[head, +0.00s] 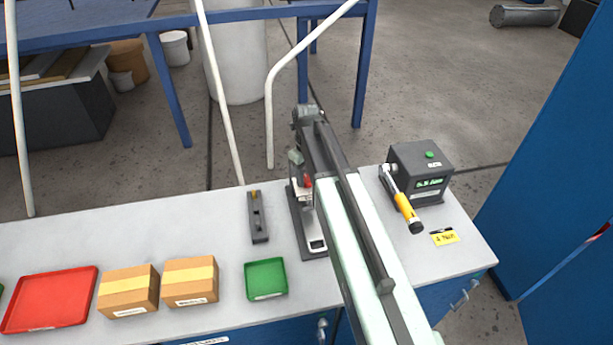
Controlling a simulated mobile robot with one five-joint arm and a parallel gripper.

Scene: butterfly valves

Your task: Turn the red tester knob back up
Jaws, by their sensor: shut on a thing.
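The tester (305,225) is a dark stand with a long base plate on the bench, partly hidden behind my arm. A small red part, which looks like the red tester knob (308,182), shows beside the arm's left edge, with a whitish part just below it. My arm reaches over the bench from the bottom right, and my gripper (301,176) is down at the tester, mostly hidden by the arm. It is shut at the red knob; the fingertips and the knob's exact angle cannot be made out.
A torque wrench (404,203) with a yellow handle leans at a dark box (420,172) on the right. A yellow tag (445,237) lies near it. Left are a small dark fixture (257,217), green tray (266,279), two cartons (190,281) and red tray (50,299). White rails stand behind the bench.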

